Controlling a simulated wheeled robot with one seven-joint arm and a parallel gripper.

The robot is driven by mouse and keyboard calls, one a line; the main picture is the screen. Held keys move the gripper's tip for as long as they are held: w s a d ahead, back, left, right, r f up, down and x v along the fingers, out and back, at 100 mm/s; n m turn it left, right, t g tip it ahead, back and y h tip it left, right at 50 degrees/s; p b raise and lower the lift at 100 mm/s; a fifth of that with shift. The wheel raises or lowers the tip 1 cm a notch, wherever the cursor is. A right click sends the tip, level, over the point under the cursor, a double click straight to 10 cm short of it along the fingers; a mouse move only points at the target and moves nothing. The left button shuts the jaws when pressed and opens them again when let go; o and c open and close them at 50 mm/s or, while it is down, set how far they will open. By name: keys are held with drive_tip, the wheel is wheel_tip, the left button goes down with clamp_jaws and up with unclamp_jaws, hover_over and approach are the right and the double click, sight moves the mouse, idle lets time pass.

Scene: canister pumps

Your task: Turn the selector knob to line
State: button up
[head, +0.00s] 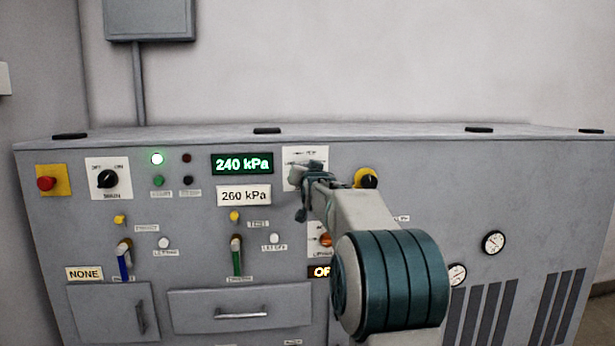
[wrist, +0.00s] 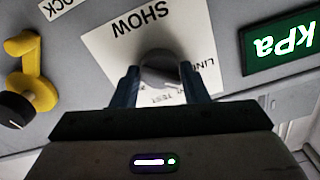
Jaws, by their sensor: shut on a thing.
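The selector knob (wrist: 158,63) is round and grey and sits on a white plate (wrist: 107,48) marked SHOW, upside down in the wrist view. My gripper (wrist: 160,76) is shut on the knob, one blue finger on each side. Small LINE and TEST labels show partly by the fingers. I cannot tell which label the knob points to. In the head view my gripper (head: 308,178) covers the knob, and only the upper part of the white plate (head: 292,158) shows.
A green 240 kPa display (head: 242,164) and a white 260 kPa plate (head: 244,195) are left of my gripper. A yellow-and-black knob (head: 366,178) is close on the right. Blue (head: 124,262) and green (head: 236,258) levers stand lower left. My arm hides part of the panel.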

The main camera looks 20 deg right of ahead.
drive_tip(key=shift+n+b, duration=0.35)
drive_tip(key=shift+n, duration=1.25)
drive_tip(key=o, duration=0.9)
drive_tip(key=shift+o, duration=0.2)
drive_tip(key=v, duration=1.3)
drive_tip(key=shift+s, duration=0.4)
